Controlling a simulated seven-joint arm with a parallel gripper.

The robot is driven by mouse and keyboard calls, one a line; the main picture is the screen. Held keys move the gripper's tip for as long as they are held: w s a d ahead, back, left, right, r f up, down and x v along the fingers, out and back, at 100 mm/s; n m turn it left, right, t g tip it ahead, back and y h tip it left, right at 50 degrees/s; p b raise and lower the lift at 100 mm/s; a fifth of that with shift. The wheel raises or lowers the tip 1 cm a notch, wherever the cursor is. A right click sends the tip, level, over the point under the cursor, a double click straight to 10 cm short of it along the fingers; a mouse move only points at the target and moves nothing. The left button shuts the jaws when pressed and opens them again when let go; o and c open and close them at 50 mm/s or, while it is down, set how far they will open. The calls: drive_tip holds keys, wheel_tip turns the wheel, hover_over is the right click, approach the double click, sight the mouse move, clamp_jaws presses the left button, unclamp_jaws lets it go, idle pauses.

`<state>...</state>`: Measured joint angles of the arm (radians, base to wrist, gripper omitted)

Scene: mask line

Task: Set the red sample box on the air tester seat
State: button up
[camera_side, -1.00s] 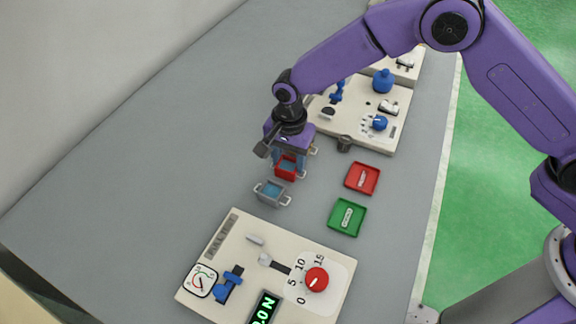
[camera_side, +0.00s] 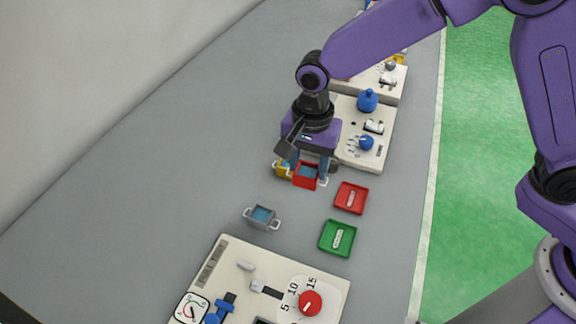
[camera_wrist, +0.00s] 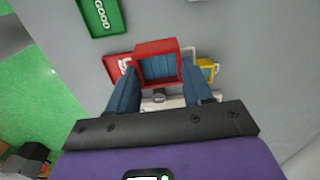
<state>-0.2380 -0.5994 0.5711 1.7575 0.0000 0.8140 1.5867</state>
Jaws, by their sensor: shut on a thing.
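The red sample box (camera_side: 305,182) is an open box with a blue inside and pale handles. My gripper (camera_side: 306,168) is shut on it, a finger on either side. The box looks upright and seems raised a little off the table, though the gap is hard to judge. In the wrist view the red box (camera_wrist: 157,47) sits between my blue fingers (camera_wrist: 160,85). A cream panel with a gauge, blue clamp and red dial (camera_side: 310,303) stands at the front. Another cream panel (camera_side: 345,104) with blue parts stands behind my gripper. I cannot tell which has the air tester seat.
A yellow box (camera_side: 281,170) is close beside the red one, partly hidden. A red tray (camera_side: 339,198) and a green tray (camera_side: 326,236) lie to the right. The grey table at left is clear.

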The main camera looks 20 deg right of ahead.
drive_tip(key=s+d+r, duration=0.3)
drive_tip(key=s+d, duration=0.1)
drive_tip(key=s, duration=0.1)
drive_tip(key=w+d+r, duration=0.2)
drive_tip(key=w+d, duration=1)
drive_tip(key=d, duration=0.1)
drive_tip(key=w+a+f, duration=0.1)
drive_tip(key=w+f, duration=0.1)
drive_tip(key=w, duration=0.2)
drive_tip(key=w+a+f, duration=0.2)
drive_tip(key=w+f, duration=0.1)
drive_tip(key=w+a+f, duration=0.1)
drive_tip(key=w+f, duration=0.2)
drive_tip(key=w, duration=0.1)
drive_tip(key=shift+w+a+f, duration=0.25)
drive_tip(key=shift+w+a, duration=0.05)
drive_tip(key=shift+w, duration=0.05)
drive_tip(key=shift+w+a+f, duration=0.15)
drive_tip(key=shift+w+f, duration=0.15)
drive_tip(key=shift+f, duration=0.15)
drive_tip(key=shift+w+f, duration=0.15)
drive_tip(key=shift+f, duration=1.5)
drive_tip(key=shift+f, duration=0.15)
drive_tip(key=o, duration=1)
drive_tip(key=shift+o, duration=0.2)
